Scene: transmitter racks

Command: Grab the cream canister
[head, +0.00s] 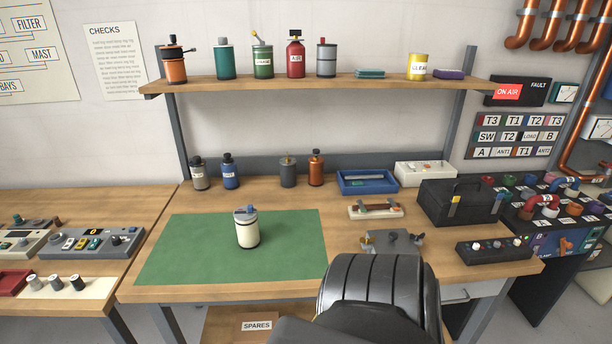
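The cream canister (248,232) stands upright on the green mat (180,250) on the workbench. It has a dark band near its base and a grey and blue top. Nothing touches it. A dark, ribbed part of my own body fills the bottom centre of the head view, to the right of the canister. Neither gripper's fingers show in the head view.
A wooden shelf (330,85) above the bench holds several canisters. More bottles stand at the bench's back, including a blue one (230,172). A blue tray (366,182), a black toolbox (452,205) and a grey fixture (390,241) are on the right. The mat around the canister is clear.

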